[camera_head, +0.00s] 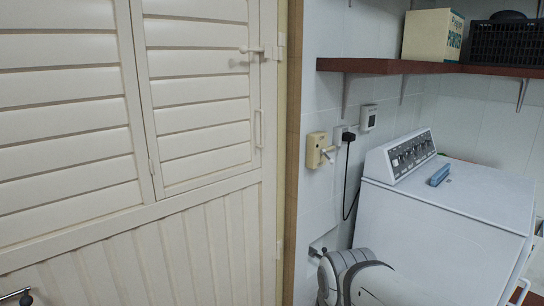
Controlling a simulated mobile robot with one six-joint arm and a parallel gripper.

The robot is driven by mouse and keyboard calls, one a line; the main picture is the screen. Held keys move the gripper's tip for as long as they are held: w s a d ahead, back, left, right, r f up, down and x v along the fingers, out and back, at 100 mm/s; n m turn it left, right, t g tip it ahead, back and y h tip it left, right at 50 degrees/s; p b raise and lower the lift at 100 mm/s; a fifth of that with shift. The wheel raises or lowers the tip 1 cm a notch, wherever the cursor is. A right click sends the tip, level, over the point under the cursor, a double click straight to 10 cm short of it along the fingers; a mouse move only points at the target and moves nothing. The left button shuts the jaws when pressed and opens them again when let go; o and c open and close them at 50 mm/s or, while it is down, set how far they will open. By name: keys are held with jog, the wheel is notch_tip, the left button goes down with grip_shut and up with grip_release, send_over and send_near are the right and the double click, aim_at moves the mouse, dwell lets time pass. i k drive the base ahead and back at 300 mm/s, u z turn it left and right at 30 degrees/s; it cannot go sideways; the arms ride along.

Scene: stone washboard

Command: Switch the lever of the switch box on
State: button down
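The switch box (314,146) is a small beige box on the white tiled wall, just right of the door frame. A pale lever (328,153) sticks out from its lower right side, pointing out to the right. I cannot tell its exact setting at this size. Grey and white rounded parts of my own arm show at the bottom centre, below the switch box and apart from it. My gripper cannot be made out in this view.
A white washing machine (430,230) with a blue item (439,175) on top stands at the right. A black plug (348,137) with a hanging cord is right of the box. A brown shelf (430,66) runs above. A louvred door (200,190) fills the left.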

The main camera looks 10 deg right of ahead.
aim_at(322, 151)
jog(key=z, duration=0.05)
jog(key=i, duration=1.55)
jog(key=z, duration=0.5)
jog(key=k, duration=0.9)
jog(key=z, duration=0.2)
jog(key=i, duration=0.9)
jog(key=u, duration=0.05)
